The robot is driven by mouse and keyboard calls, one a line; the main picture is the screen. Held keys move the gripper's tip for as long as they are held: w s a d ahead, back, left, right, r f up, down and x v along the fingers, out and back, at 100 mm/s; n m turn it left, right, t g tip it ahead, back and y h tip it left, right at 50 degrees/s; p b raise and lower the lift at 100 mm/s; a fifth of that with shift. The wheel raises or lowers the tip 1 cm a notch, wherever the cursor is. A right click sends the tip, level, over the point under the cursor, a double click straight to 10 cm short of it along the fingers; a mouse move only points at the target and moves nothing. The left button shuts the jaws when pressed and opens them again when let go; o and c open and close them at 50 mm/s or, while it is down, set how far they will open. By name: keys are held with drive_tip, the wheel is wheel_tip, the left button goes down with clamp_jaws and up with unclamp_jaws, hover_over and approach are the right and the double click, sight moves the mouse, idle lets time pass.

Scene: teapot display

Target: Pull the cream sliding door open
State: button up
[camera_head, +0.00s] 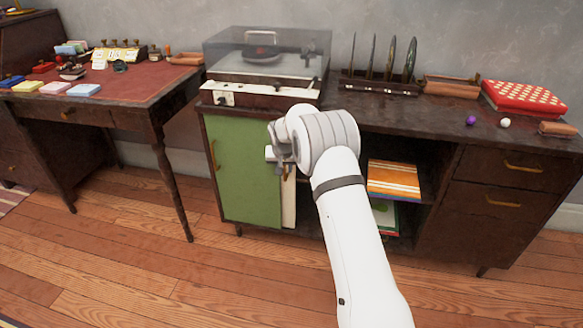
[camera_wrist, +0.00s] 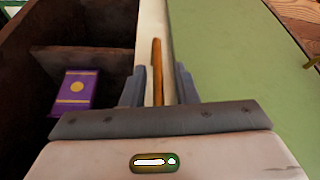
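The cream sliding door (camera_head: 289,205) shows as a narrow pale strip beside the green door (camera_head: 243,170) of the dark cabinet. In the wrist view the cream door (camera_wrist: 147,28) lies between the green door (camera_wrist: 225,50) and a dark open compartment. A slim brown upright handle (camera_wrist: 157,62) is on the cream door. My gripper (camera_head: 281,160) is at the upper part of the cream door. In the wrist view my gripper's fingers (camera_wrist: 160,88) stand apart on either side of the handle, with gaps visible. The rest of the cream door is hidden.
The open compartment holds a purple book (camera_wrist: 76,92); orange books (camera_head: 393,180) lie on a shelf right of my arm. A record player (camera_head: 265,65) stands on the cabinet top. A red-topped desk (camera_head: 125,84) stands left. The wooden floor in front is clear.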

drive_tip(key=shift+o, duration=0.2)
drive_tip(key=shift+d+r, duration=0.1)
drive_tip(key=p+v, duration=0.2)
drive_tip(key=v, duration=0.5)
drive_tip(key=shift+s+r, duration=0.2)
drive_tip(key=shift+r, duration=0.1)
drive_tip(key=s+d+r+p, duration=0.3)
drive_tip(key=s+r+p, duration=0.5)
drive_tip(key=r, duration=0.6)
drive_tip(key=s+d+r+p, duration=0.3)
drive_tip(key=s+r+p, duration=0.3)
drive_tip(key=s+r, duration=0.6)
drive_tip(key=s+d+r+p, duration=0.1)
drive_tip(key=s+r+p, duration=0.3)
drive_tip(key=s, duration=0.4)
drive_tip(key=s+d+r+n+g+p, duration=0.1)
drive_tip(key=s+r+p, duration=0.3)
drive_tip(key=s, duration=0.5)
drive_tip(key=s+d+r+p, duration=0.1)
drive_tip(key=s+r+p, duration=0.3)
drive_tip(key=s, duration=0.5)
wheel_tip(320, 180, up, 3)
drive_tip(key=shift+d+f+g+p, duration=0.25)
drive_tip(key=shift+d+g+p, duration=0.05)
drive_tip(key=shift+d+g, duration=0.1)
